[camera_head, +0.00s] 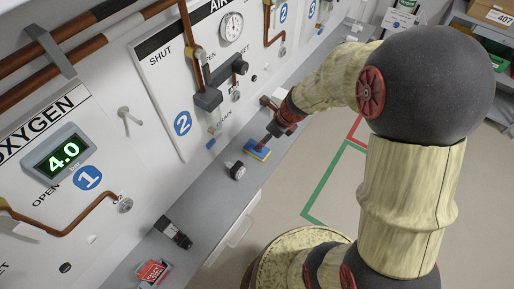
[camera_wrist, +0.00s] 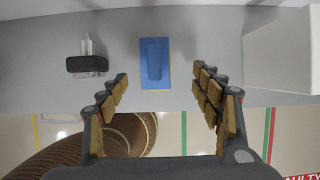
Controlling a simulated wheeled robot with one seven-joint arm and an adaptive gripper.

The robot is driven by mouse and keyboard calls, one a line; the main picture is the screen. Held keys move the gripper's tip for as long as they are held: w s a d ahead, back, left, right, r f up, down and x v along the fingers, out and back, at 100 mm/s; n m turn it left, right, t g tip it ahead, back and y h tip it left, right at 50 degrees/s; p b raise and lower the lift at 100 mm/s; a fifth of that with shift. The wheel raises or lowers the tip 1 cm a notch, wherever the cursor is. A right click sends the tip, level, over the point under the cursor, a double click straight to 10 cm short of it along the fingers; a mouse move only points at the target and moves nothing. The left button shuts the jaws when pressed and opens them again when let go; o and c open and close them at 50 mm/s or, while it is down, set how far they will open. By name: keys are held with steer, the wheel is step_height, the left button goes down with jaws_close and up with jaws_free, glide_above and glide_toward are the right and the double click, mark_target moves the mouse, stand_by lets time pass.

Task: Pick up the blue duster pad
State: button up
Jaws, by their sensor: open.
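The blue duster pad (camera_wrist: 154,62) lies flat on the grey ledge in the wrist view. It has a raised blue grip on top and a thin yellow edge. In the head view the pad (camera_head: 257,152) shows blue and yellow on the narrow ledge, partly covered by the end of my arm. My gripper (camera_wrist: 161,74) is open and empty, its two fingers spread to the left and right of the pad's near end in the picture. I cannot tell how high the fingers are above the ledge. In the head view my gripper (camera_head: 268,141) is small and dark beside the pad.
A black and white item (camera_wrist: 87,64) lies left of the pad, and a white box-like block (camera_wrist: 282,55) stands to the right. A black cylinder (camera_head: 174,233) and a red item (camera_head: 153,272) are further along the ledge (camera_head: 205,205). The panel wall rises behind.

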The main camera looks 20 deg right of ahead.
steer(key=shift+a+b+x, duration=0.2)
steer(key=shift+b+x, duration=0.85)
steer(key=shift+x, duration=0.9)
steer(key=shift+a+b+x, duration=0.25)
steer(key=shift+b+x, duration=0.8)
steer(key=shift+x, duration=0.9)
steer(key=shift+s+r, duration=0.1)
steer(key=shift+s, duration=0.05)
steer(key=c, duration=0.3)
steer(key=c, duration=0.9)
steer(key=shift+c, duration=0.2)
